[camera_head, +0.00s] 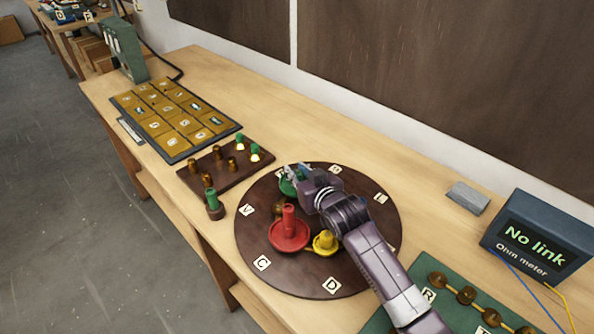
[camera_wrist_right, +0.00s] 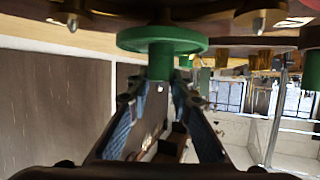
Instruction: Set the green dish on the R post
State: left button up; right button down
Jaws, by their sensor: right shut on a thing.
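The green dish (camera_head: 287,187) is over the far left part of the dark round board (camera_head: 257,215), partly hidden by my right gripper (camera_head: 299,172). In the right wrist view the green dish (camera_wrist_right: 160,40) has a flat rim and a stub. The fingertips of my right gripper (camera_wrist_right: 157,88) are closed at either side of the stub. I cannot tell whether the dish touches the board. An R label (camera_head: 428,295) lies on the green board (camera_head: 425,268) at lower right, next to a brass post (camera_head: 437,279). My left gripper is not in view.
A red dish (camera_head: 288,236) and a yellow dish (camera_head: 325,243) stand on the round board. A brown peg board (camera_head: 222,178) and a tray of gold tiles (camera_head: 172,112) lie left. An ohm meter (camera_head: 537,236) reading "No link" and a grey block (camera_head: 467,197) stand right.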

jog(key=shift+f+b, duration=0.3)
jog(key=shift+f, duration=0.25)
jog(key=c, duration=1.7)
grip_release()
jog(key=shift+o, duration=0.2)
notch_tip(320, 180, up, 10)
jog(key=shift+r, duration=0.1)
